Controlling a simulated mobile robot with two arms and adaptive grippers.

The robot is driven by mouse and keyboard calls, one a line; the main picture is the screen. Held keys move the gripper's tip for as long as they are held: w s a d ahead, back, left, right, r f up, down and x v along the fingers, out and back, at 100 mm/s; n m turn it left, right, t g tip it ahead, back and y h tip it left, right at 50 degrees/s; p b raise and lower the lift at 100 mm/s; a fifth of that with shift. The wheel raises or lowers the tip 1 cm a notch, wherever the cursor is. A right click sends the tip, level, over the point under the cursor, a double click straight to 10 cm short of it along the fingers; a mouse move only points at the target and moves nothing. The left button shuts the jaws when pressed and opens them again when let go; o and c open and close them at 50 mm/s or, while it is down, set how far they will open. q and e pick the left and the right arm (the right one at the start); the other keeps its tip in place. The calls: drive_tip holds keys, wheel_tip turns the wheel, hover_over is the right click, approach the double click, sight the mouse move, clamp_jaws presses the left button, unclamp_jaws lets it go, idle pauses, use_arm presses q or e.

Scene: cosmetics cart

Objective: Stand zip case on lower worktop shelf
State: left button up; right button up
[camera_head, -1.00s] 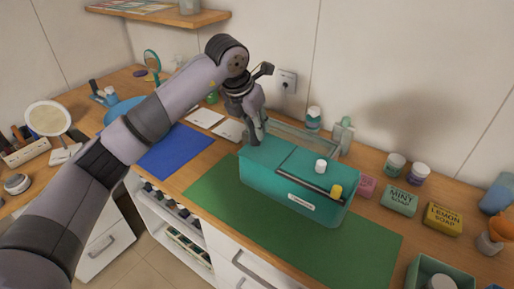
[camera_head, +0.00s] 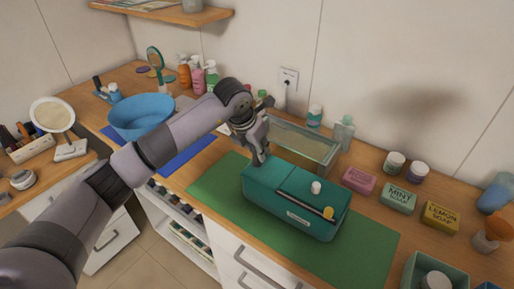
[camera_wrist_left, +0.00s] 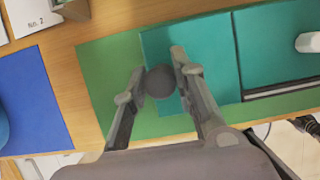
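The teal case (camera_head: 278,213), which I take to be the zip case, is at the green mat (camera_head: 360,245) on the worktop, with a pale label on its front. A dark strip runs along its top. My left gripper (camera_head: 262,160) is at the left end of its top. In the left wrist view, its fingers (camera_wrist_left: 160,70) are on either side of a dark round knob (camera_wrist_left: 160,82) over the teal top (camera_wrist_left: 205,45) and look closed on it. Below the worktop is an open shelf unit (camera_head: 200,253) with several small items. My right gripper does not show.
A glass-topped box (camera_head: 325,150) stands close behind the case. Pink (camera_head: 358,180), mint (camera_head: 399,198) and lemon (camera_head: 440,217) soap boxes are on the right. A blue bowl (camera_head: 140,112) stands at the left. The mat's right part is clear.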

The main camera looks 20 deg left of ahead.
use_arm(q)
drive_tip(key=o, duration=0.4)
drive_tip(key=shift+r, duration=0.1)
